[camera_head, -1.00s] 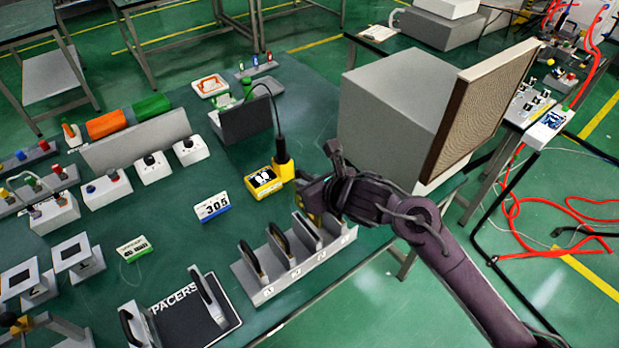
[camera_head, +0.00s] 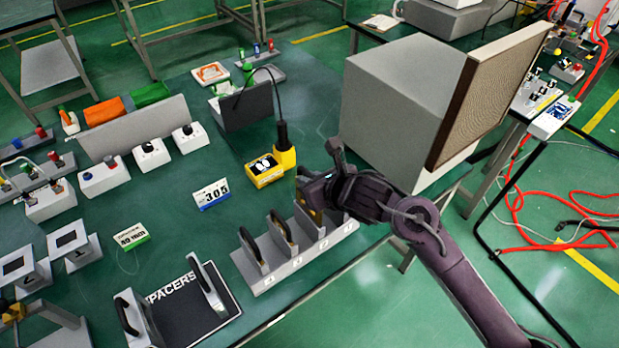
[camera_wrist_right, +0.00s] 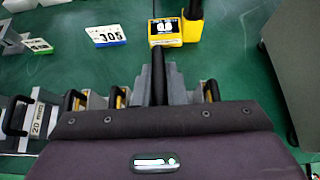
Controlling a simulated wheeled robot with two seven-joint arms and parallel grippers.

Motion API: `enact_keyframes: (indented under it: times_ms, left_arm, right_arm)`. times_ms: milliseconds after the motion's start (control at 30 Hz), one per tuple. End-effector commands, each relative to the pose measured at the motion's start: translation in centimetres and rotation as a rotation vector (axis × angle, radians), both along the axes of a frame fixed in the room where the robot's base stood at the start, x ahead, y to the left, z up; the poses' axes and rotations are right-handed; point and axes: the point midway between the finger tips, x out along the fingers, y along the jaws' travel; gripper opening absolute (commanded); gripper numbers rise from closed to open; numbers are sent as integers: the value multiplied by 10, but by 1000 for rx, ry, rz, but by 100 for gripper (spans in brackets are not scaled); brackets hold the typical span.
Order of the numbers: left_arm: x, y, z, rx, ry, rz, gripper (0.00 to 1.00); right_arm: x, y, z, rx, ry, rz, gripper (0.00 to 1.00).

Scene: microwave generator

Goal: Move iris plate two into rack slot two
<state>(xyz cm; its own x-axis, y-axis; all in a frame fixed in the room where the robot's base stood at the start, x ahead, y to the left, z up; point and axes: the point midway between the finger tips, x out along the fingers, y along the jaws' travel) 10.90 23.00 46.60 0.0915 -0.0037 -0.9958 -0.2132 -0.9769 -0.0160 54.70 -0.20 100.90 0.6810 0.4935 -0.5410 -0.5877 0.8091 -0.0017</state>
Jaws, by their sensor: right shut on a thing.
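The grey slotted rack (camera_head: 314,254) stands near the table's front edge. Several upright plates with dark handles sit in it; the leftmost plate (camera_head: 251,250) and the second plate (camera_head: 283,231) show clearly. My right gripper (camera_head: 308,192) is at the rack's far right part, over its right-hand slots. It is shut on a plate, whose black handle (camera_wrist_right: 158,75) stands upright in the right wrist view. The gripper hides much of this plate, and I cannot read its number. Other rack plates show on both sides of it in the wrist view. My left gripper is not in view.
A black SPACERS tray (camera_head: 185,315) with two handled pieces lies left of the rack. A yellow device (camera_head: 265,170) and a 305 card (camera_head: 211,194) stand behind the rack. A large grey box (camera_head: 400,110) is close to my right arm. Open table lies between card and rack.

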Motion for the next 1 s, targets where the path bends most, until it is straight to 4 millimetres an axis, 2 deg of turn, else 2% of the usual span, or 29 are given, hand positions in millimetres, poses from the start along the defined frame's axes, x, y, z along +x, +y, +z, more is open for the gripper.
enact_keyframes:
  times_ms: [1000]
  left_arm:
    - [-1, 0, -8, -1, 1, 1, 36]
  right_arm:
    - [-1, 0, 2, -1, -7, 0, 0]
